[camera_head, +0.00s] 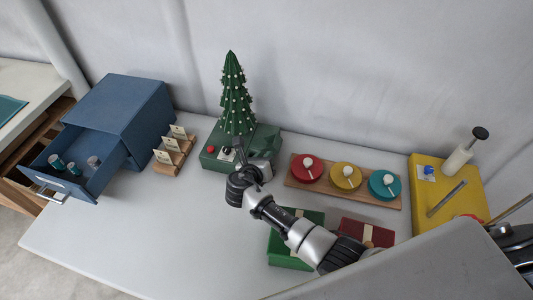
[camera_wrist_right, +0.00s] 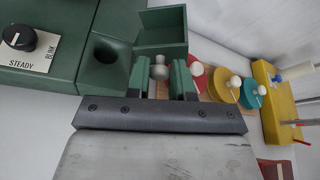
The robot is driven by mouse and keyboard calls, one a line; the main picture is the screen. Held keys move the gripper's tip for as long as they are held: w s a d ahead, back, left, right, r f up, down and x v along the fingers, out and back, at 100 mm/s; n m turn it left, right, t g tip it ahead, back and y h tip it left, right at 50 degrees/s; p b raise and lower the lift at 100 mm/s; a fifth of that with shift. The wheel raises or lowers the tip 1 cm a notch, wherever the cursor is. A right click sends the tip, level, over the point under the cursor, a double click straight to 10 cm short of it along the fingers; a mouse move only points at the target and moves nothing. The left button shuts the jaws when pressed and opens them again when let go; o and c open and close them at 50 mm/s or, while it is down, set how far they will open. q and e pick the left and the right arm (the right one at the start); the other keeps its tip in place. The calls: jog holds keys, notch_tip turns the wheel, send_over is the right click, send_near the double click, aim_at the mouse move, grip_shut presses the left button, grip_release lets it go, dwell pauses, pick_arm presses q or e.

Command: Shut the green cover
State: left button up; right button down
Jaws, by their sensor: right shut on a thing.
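The green tree base (camera_head: 213,158) stands at the back of the table with a small tree on it. The green cover (camera_wrist_right: 162,22) stands raised at the base's right end in the right wrist view; it also shows in the head view (camera_head: 266,136). My right gripper (camera_wrist_right: 160,75) is shut on a small pale knob (camera_wrist_right: 159,60) just in front of the cover; its link to the cover is partly hidden by the fingers. My left gripper is not in view.
A blue cabinet (camera_head: 128,105) with an open drawer stands left, beside a wooden card holder (camera_head: 172,155). Right are a board of coloured discs (camera_head: 345,178) and a yellow panel (camera_head: 445,190). Green (camera_head: 283,250) and red (camera_head: 365,232) boxes lie near my right arm. The front left table is clear.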

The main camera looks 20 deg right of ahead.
jog(key=shift+w+a+r+n+g+h+p, duration=0.25)
jog(key=shift+w+a+n+g+h+p, duration=0.1)
jog(key=shift+n+h+p, duration=0.35)
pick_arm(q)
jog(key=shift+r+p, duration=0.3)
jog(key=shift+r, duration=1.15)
pick_arm(e)
jog(key=shift+w+a+f+n+h, duration=0.1)
jog(key=shift+a+n+h, duration=0.3)
jog(key=shift+n, duration=0.4)
jog(key=c, duration=1)
grip_release()
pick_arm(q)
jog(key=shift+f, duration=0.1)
pick_arm(e)
jog(key=v, duration=1)
jog(key=shift+s+a, duration=0.2)
jog(key=shift+a, duration=0.05)
jog(key=shift+c, duration=0.2)
